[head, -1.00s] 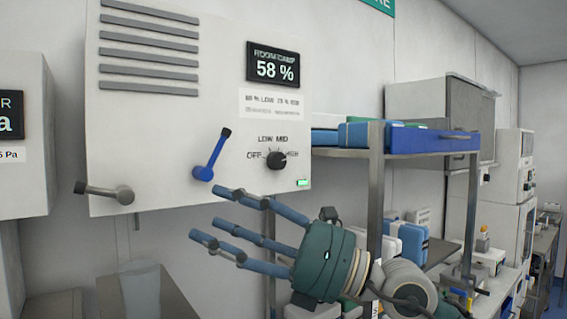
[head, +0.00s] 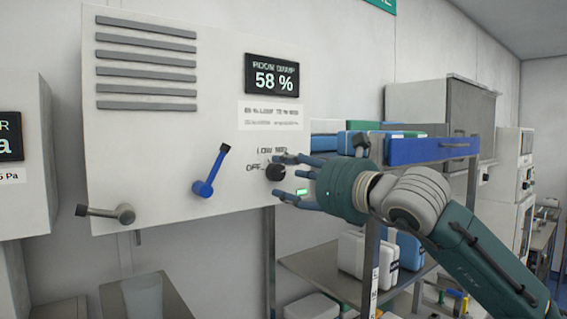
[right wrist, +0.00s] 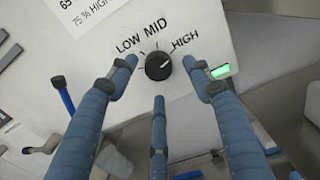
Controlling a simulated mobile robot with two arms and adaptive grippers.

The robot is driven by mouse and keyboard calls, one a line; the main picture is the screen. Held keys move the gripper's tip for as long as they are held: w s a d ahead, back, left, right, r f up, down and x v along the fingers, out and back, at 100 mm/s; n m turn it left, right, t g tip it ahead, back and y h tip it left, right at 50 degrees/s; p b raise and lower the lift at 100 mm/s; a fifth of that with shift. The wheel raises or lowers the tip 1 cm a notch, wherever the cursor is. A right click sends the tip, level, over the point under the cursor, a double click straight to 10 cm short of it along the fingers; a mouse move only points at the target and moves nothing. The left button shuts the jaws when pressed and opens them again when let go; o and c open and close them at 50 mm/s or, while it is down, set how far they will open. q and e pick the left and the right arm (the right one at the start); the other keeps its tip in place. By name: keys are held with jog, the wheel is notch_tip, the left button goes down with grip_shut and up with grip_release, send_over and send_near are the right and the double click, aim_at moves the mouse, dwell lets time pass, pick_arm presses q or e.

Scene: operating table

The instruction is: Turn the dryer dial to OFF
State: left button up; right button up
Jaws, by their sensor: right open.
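The dryer (head: 215,120) is a white wall box with a black dial (head: 275,172) at its lower right. OFF, LOW and MID show around the dial in the head view. In the right wrist view the dial (right wrist: 159,66) sits between my open fingers, with its white mark pointing up and right toward HIGH. My right gripper (head: 290,175) is at the dial, its blue fingers spread around it. The right wrist view shows the right gripper (right wrist: 165,75) too; whether any finger touches the dial I cannot tell. My left gripper is not in view.
A blue lever (head: 214,172) and a grey lever (head: 108,213) stick out of the box left of the dial. A display (head: 272,75) reads 58 %. A green light (right wrist: 220,71) is right of the dial. A shelf rack (head: 365,250) with boxes stands at the right.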

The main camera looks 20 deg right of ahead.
aim_at(276, 172)
jog(key=shift+p+x, duration=0.35)
jog(key=shift+x, duration=0.55)
jog(key=shift+w+a, duration=0.15)
jog(key=shift+w, duration=0.1)
jog(key=c, duration=1.1)
jog(key=shift+c, duration=0.3)
jog(key=shift+f, duration=0.1)
